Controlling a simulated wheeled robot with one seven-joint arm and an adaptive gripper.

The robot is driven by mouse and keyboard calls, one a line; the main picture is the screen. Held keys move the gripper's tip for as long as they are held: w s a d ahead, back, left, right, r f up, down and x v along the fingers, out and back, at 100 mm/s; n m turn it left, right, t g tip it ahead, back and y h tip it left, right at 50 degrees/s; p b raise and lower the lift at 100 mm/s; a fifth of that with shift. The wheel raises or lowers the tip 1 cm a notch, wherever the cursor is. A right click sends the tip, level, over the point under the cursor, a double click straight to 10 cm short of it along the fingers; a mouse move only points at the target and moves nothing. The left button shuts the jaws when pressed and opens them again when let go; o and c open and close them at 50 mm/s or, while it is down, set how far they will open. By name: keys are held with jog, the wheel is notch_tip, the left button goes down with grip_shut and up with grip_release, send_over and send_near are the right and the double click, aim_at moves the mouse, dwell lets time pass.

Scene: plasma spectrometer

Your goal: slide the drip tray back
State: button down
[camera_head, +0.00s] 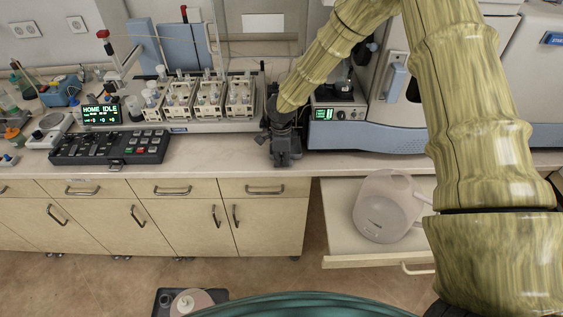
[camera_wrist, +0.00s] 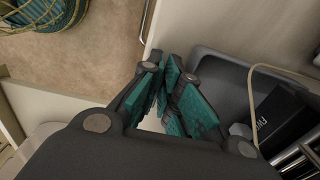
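My gripper (camera_head: 285,158) is at the bench's front edge, between the autosampler and the spectrometer. In the wrist view its teal-padded fingers (camera_wrist: 172,88) lie close together, with nothing seen between them. A dark grey, round-cornered tray (camera_wrist: 225,72), which looks like the drip tray, is just right of the fingertips there. A black lettered box and a pale tube are over or in it. I cannot tell whether the fingers touch the tray. I cannot make the tray out in the head view, where my gripper and arm cover part of that spot.
The autosampler (camera_head: 180,126) with bottle racks is left of my gripper. The spectrometer (camera_head: 375,136) with a green display is to the right. A keypad (camera_head: 110,148) lies at the left.

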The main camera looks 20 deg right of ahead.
aim_at(281, 158)
jog(key=shift+w+d, duration=0.25)
jog(key=shift+w, duration=0.55)
jog(key=shift+w+d, duration=0.2)
jog(key=shift+w, duration=0.6)
jog(key=c, duration=1.6)
grip_release()
jog(key=shift+o, duration=0.2)
jog(key=shift+r, duration=0.1)
notch_tip(281, 158, up, 12)
jog(key=shift+s, duration=0.2)
